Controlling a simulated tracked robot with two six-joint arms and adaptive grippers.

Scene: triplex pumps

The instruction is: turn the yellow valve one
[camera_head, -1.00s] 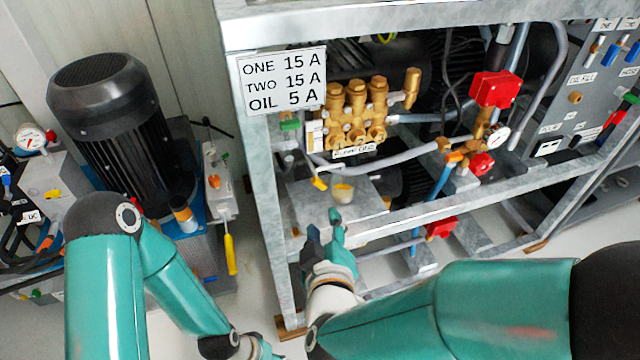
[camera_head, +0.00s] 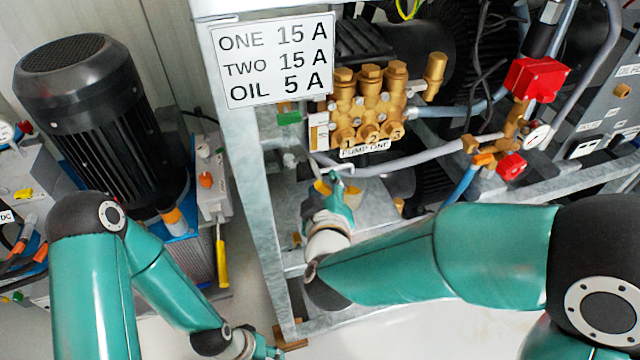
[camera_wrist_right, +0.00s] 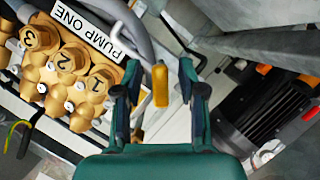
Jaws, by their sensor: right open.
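The yellow valve handle (camera_head: 321,187) is below the brass pump marked PUMP ONE (camera_head: 368,105), inside the metal frame. In the right wrist view the yellow handle (camera_wrist_right: 160,85) appears between the two fingers of my open right gripper (camera_wrist_right: 160,76). Whether the fingers touch it I cannot tell; gaps show on both sides. In the head view my right gripper (camera_head: 338,182) reaches in at the handle and partly covers it. My left gripper (camera_head: 262,350) is at the bottom edge, partly cut off, and its fingers cannot be made out.
A grey frame post (camera_head: 245,170) stands left of the right gripper. A grey hose (camera_head: 420,162) runs just above it. A red box (camera_head: 535,79) and a gauge (camera_head: 537,135) are to the right. A black motor (camera_head: 95,115) stands at the left.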

